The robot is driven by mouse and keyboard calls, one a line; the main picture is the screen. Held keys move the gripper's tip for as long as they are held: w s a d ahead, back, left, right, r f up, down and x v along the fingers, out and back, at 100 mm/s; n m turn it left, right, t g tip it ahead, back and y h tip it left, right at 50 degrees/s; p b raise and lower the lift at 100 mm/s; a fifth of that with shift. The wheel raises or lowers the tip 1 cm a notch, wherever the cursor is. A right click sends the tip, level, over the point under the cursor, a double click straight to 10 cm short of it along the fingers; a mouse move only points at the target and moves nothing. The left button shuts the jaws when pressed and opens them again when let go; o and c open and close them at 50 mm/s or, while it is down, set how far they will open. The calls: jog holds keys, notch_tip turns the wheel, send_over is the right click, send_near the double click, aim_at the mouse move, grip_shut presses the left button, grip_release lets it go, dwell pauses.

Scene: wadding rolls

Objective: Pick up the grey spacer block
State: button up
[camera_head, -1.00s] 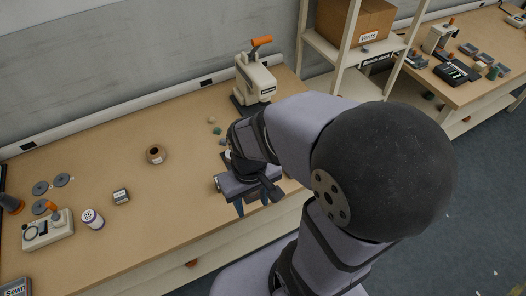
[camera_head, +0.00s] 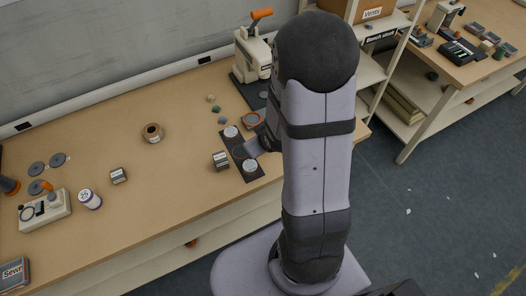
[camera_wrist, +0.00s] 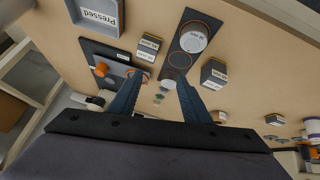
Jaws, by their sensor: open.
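My gripper (camera_wrist: 160,78) is open and empty in the wrist view, its two dark blue fingers apart. Small loose pieces show beyond and between the fingers, one of them a greenish piece (camera_wrist: 158,98). In the head view a small grey-blue block (camera_head: 222,120) lies on the bench near a green piece (camera_head: 215,109) and a beige piece (camera_head: 210,98). It may be the grey spacer block, but I cannot be sure. Two dark grey labelled blocks, one on the left (camera_wrist: 150,45) and one on the right (camera_wrist: 213,72), flank a dark strip. My arm hides most of the gripper in the head view.
The dark strip (camera_head: 239,149) carries round white-topped items. A press with an orange handle (camera_head: 252,52) stands behind. A tray labelled Pressed (camera_wrist: 74,12) shows in the wrist view. A brown roll (camera_head: 153,133) stands left, with bare bench around it.

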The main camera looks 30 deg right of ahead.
jog(key=w+f+t+b, duration=0.1)
jog(key=f+b, duration=0.1)
jog(key=w+d+f+t+b, duration=0.1)
jog(key=f+t, duration=0.1)
jog(key=f, duration=0.1)
jog(key=w+d+f+t+y+b, duration=0.1)
jog(key=f+b, duration=0.1)
jog(key=shift+w+f+t+b, duration=0.15)
jog(key=shift+w+t+b, duration=0.15)
jog(key=shift+w+d+f+t+b, duration=0.1)
jog(key=shift+f+t+b, duration=0.15)
jog(key=shift+t+b, duration=0.3)
jog(key=shift+d+f+t+b, duration=0.25)
jog(key=shift+f+t+b, duration=0.05)
jog(key=shift+t+b, duration=0.7)
jog(key=s+d+m+t+b, duration=0.1)
jog(key=t+b, duration=0.1)
jog(key=shift+s+d+b, duration=0.1)
jog(key=shift+s+b, duration=0.2)
jog(key=shift+s, duration=0.1)
jog(key=shift+s+d+f+m+t+h+b, duration=0.1)
jog(key=shift+s+f+m+t+h+b, duration=0.1)
jog(key=shift+s+m+t+h+b, duration=0.2)
jog(key=shift+s+f+m+t+b, duration=0.3)
jog(key=shift+s+f+b, duration=0.1)
jog(key=shift+f+b, duration=0.1)
jog(key=shift+r, duration=0.1)
jog(key=shift+w+d+p, duration=0.1)
jog(key=shift+w+p, duration=0.7)
jog(key=shift+w, duration=1.7)
